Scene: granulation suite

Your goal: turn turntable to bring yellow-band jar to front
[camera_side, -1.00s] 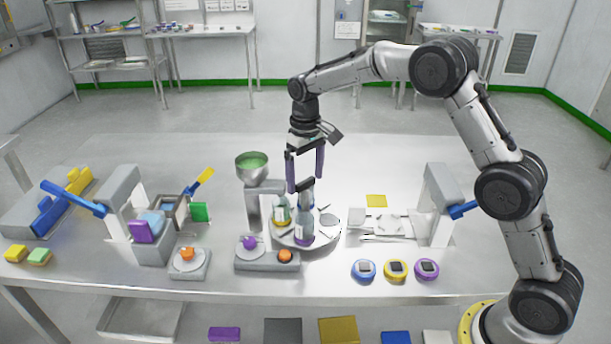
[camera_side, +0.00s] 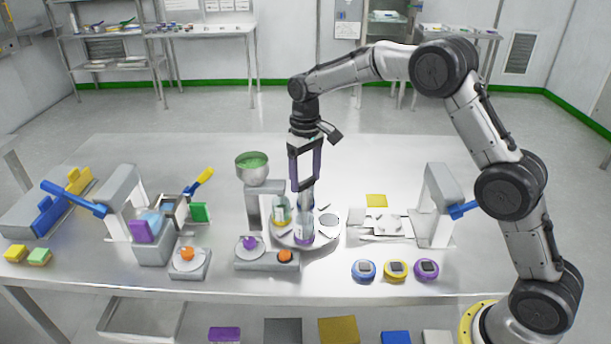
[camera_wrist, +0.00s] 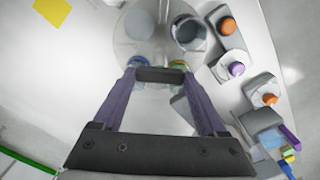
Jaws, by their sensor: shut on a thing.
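The round grey turntable (camera_side: 322,243) stands at the middle of the bench. The yellow-band jar (camera_side: 280,212) stands on its left part. A purple-band jar (camera_side: 304,230) stands on its front part. My gripper (camera_side: 304,186) is above the turntable, behind and above the purple-band jar, with its purple fingers shut on a dark bar-shaped handle. In the wrist view the handle (camera_wrist: 160,75) spans between the fingertips. It hides part of the turntable (camera_wrist: 150,45) and the jars below. The handle's join to the turntable is hard to make out.
A bowl of green material (camera_side: 252,165) on a grey stand is close at the left. A base with purple and orange knobs (camera_side: 267,262) is at the front left. A white station (camera_side: 385,223) stands at the right. Three round coloured devices (camera_side: 396,269) lie at the front right.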

